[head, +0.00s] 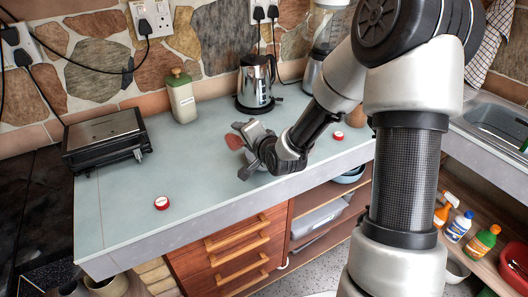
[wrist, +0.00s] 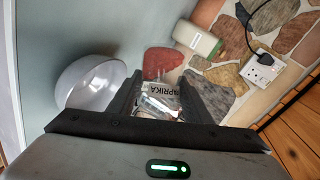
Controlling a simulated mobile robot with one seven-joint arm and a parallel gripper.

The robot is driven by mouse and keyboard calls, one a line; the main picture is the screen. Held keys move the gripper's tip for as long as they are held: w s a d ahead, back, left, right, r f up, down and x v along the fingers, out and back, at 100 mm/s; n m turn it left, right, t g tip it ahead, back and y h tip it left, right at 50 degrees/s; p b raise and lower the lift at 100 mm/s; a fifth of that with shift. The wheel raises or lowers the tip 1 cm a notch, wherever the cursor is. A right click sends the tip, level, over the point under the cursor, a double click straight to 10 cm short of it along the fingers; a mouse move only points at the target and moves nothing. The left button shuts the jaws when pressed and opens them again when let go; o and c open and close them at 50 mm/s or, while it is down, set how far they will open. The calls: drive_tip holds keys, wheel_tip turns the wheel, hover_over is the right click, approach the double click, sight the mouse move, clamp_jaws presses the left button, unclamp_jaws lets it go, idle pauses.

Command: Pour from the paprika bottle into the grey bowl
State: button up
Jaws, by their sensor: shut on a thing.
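My gripper (head: 252,143) is shut on the paprika bottle (wrist: 158,92), which it holds above the counter. In the head view the bottle's reddish part (head: 235,141) sticks out to the left of the gripper, and the bottle looks tilted. The grey bowl (wrist: 90,83) stands on the counter, left of the fingers in the wrist view. In the head view it is mostly hidden behind my gripper. I cannot see any paprika falling.
A cream canister with a green lid (head: 182,98) and a steel kettle (head: 255,82) stand along the stone wall. Small red-and-white round things lie front left (head: 161,203) and right (head: 338,135). The front-left counter is mostly clear.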

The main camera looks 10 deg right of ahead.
drive_tip(key=shift+a+m+y+p, duration=0.1)
drive_tip(key=shift+m+y+p, duration=0.3)
drive_tip(key=shift+m, duration=0.1)
idle(1.6)
drive_tip(key=shift+a+f+m+y, duration=0.15)
drive_tip(key=shift+a+m+y, duration=0.15)
drive_tip(key=shift+m, duration=0.3)
idle(1.6)
drive_tip(key=shift+d+f+m+t+y, duration=0.15)
drive_tip(key=shift+f+m+t+y, duration=0.15)
drive_tip(key=shift+m+t+y, duration=0.35)
idle(3.0)
